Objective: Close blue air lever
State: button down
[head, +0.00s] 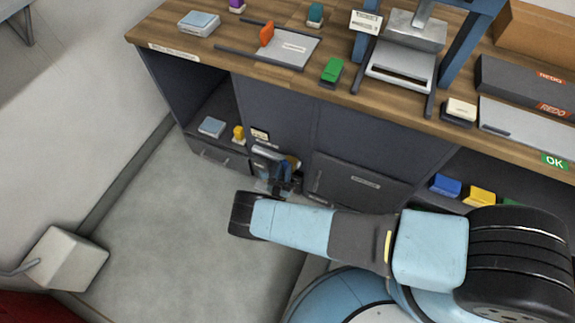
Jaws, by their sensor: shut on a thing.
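My gripper (281,176) reaches down past my blue arm to the front of the grey cabinet under the bench. Its dark fingers are shut on the blue air lever (271,153), low on the cabinet front. The lever shows as a small pale blue and silver piece just above the fingers. Its grasped part is hidden behind the gripper, and I cannot tell its exact angle. A small yellowish part shows right beside it. A small label (260,135) is on the panel just above.
Left of the lever is an open shelf with a yellow piece (239,134). A grey drawer (360,184) is at right.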

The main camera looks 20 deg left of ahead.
jog(key=shift+s, duration=0.1)
jog(key=c, duration=1)
grip_release()
jog(key=shift+h, duration=0.3)
jog(key=shift+o, duration=0.2)
jog(key=shift+r, duration=0.15)
jog(key=shift+r, duration=0.3)
notch_tip(320, 180, up, 2)
jog(key=shift+a, duration=0.1)
jog(key=s+d+r, duration=0.9)
jog(key=d+r, duration=0.1)
jog(key=shift+s+d, duration=0.15)
jog(key=shift+s, duration=0.1)
jog(key=shift+s, duration=0.1)
